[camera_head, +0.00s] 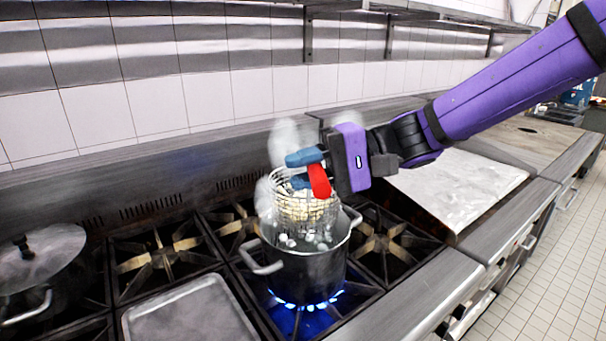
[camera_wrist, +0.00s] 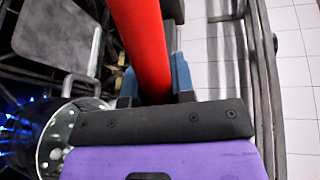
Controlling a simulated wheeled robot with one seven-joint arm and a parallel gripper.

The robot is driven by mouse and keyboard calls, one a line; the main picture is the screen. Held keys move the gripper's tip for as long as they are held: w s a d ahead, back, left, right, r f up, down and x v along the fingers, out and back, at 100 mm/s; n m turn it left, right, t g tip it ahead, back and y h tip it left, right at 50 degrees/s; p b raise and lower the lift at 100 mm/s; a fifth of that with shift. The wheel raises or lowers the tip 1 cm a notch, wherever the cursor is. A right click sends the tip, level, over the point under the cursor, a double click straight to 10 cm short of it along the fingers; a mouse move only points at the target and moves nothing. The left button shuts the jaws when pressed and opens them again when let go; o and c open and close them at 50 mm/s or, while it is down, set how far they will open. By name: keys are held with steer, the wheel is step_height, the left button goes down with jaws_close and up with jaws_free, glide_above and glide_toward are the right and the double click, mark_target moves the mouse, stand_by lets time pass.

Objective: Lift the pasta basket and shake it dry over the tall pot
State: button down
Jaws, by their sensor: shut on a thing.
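The pasta basket (camera_head: 306,207) is a wire mesh basket with pale pasta inside and a red handle (camera_head: 319,181). It hangs over the tall pot (camera_head: 308,272), its lower part at or just above the pot's rim; steam blurs the edge. The pot is dark metal and stands on a lit burner with blue flames. My gripper (camera_head: 309,172) has blue fingers and is shut on the red handle. In the wrist view the red handle (camera_wrist: 142,45) runs up between the fingers, and the pot (camera_wrist: 52,135) shows at lower left. The basket's mesh is hidden there.
A lidded pot (camera_head: 40,262) stands on the stove's left. A flat metal tray (camera_head: 188,312) lies in front. A wall shelf (camera_head: 370,12) runs above. Burners beside the tall pot are bare.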

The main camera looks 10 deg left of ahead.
step_height(320, 180, down, 8)
stand_by(1.2)
step_height(320, 180, up, 10)
steer(key=shift+f, duration=0.2)
stand_by(2.7)
steer(key=shift+d, duration=0.1)
